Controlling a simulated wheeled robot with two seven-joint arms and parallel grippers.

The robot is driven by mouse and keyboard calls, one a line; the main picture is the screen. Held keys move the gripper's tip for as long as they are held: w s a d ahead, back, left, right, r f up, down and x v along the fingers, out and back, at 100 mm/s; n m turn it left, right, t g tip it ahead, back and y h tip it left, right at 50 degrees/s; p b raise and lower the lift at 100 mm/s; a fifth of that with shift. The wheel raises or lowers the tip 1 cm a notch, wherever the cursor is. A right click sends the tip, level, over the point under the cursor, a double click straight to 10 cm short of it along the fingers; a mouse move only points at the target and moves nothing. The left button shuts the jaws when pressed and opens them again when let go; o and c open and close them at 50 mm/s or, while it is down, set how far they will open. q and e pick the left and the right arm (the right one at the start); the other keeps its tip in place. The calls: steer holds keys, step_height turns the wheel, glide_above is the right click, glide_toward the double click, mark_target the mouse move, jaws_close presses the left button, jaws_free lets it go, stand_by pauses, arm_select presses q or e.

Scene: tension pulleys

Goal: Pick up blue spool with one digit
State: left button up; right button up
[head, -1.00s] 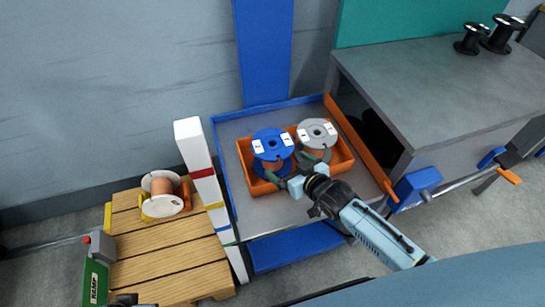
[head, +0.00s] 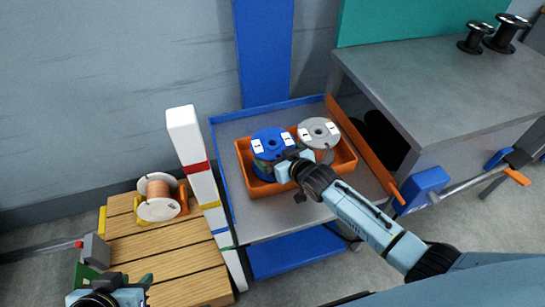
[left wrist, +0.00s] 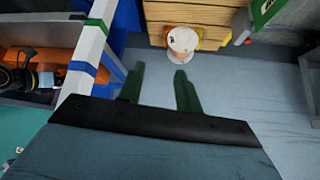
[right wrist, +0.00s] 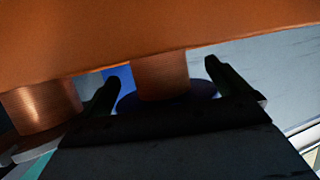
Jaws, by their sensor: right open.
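The blue spool (head: 272,138) stands in an orange bin (head: 252,189), with white labels on its top flange whose marks are too small to read surely. A grey spool (head: 320,130) stands right of it in the same bin. My right gripper (head: 273,173) is at the blue spool's near side. In the right wrist view its open fingers (right wrist: 160,80) lie on either side of the blue spool's copper winding (right wrist: 160,65); contact cannot be told. My left gripper (head: 143,284) is low at the left, open and empty in the left wrist view (left wrist: 158,75).
The bin rests on a grey cart shelf (head: 226,128) with blue edges and an orange bar (head: 362,148). A striped white post (head: 183,132) separates it from a wooden pallet (head: 185,262) holding a white spool (head: 158,208). Black spools (head: 508,35) stand on the grey bench (head: 425,85).

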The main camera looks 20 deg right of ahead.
steer(key=shift+w+a+f, duration=0.1)
steer(key=shift+w, duration=0.1)
steer(key=c, duration=1.7)
steer(key=shift+w, duration=0.1)
steer(key=shift+c, duration=0.3)
